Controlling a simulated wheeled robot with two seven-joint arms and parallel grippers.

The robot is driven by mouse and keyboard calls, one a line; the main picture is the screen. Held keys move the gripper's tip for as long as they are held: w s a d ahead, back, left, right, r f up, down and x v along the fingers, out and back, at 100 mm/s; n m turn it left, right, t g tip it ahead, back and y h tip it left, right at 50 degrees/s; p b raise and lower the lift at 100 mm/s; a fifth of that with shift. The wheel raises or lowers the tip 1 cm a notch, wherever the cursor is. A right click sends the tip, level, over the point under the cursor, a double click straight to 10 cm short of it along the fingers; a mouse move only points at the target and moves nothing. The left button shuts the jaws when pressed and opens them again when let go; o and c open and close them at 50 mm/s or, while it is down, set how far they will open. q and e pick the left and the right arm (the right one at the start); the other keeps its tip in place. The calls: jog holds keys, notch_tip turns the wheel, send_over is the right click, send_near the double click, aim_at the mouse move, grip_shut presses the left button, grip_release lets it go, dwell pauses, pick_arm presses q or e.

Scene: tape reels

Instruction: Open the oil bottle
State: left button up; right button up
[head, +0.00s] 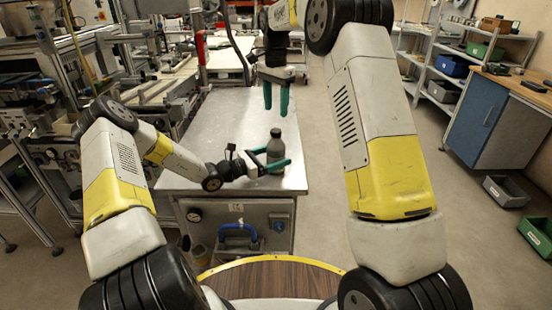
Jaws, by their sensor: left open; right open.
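The oil bottle (275,148) is grey with a dark cap and stands upright near the right edge of the metal table (215,125). My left gripper (277,158) is low beside it, coming from the left, with its green fingers around the bottle's lower body. These fingers are open, and I cannot tell whether they touch the bottle. My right gripper (276,98) is above the bottle, pointing down. Its two green fingers are apart and empty, with a gap between their tips and the cap.
The tabletop left of and behind the bottle is bare. Machine frames (50,95) crowd the left side. At the right are a shelf rack (440,95) with bins, a blue cabinet (488,125), and grey (506,191) and green (537,233) bins on the floor.

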aim_at(276, 130)
pick_arm(q)
jog(key=shift+d, duration=0.1)
grip_shut()
pick_arm(e)
jog(key=m, duration=0.8)
jog(key=shift+m, duration=0.3)
jog(key=m, duration=0.9)
jog(key=shift+f, duration=0.5)
notch_tip(276, 130, down, 7)
